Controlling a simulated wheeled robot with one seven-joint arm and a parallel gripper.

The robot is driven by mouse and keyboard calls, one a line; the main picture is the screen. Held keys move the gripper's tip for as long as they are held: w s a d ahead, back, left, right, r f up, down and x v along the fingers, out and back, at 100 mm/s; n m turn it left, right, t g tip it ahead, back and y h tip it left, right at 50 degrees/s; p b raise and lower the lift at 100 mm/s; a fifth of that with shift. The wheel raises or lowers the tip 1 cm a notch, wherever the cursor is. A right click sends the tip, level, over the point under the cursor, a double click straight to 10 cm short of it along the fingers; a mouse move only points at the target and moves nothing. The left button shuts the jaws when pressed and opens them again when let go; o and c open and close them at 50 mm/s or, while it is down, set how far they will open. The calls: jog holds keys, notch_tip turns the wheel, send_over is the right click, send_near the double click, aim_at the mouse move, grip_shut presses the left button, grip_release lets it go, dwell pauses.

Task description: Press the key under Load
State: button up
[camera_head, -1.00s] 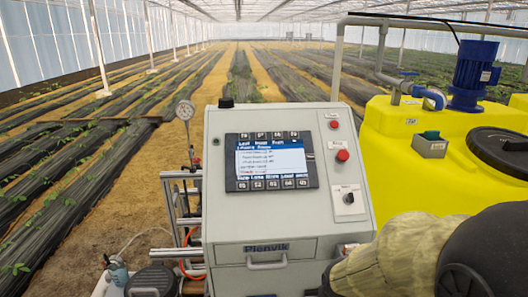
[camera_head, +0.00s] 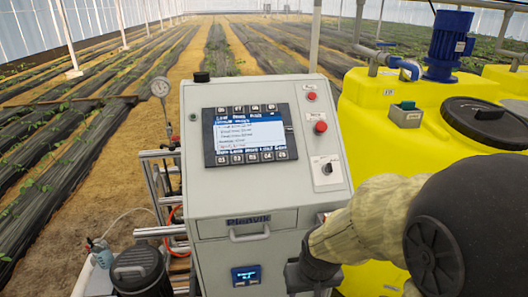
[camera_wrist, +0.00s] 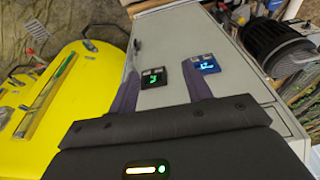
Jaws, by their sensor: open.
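The control panel screen (camera_head: 251,137) is lit on the sloped top of the grey cabinet. Keys run along its upper and lower edges. In the head view my arm is at lower right, and the fingertips cannot be made out.
Red buttons (camera_head: 320,127) and a rotary switch (camera_head: 327,169) are right of the screen. A drawer handle (camera_head: 250,235) and a small blue display (camera_head: 246,275) are below. A yellow tank (camera_head: 380,110) stands right, a pressure gauge (camera_head: 160,87) left. Space above the panel is clear.

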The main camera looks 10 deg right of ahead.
dwell(0.4)
jog(key=shift+d, duration=0.1)
grip_shut()
jog(key=shift+w, duration=0.15)
jog(key=shift+s, duration=0.2)
dwell(0.4)
jog(key=shift+w, duration=0.1)
dwell(0.7)
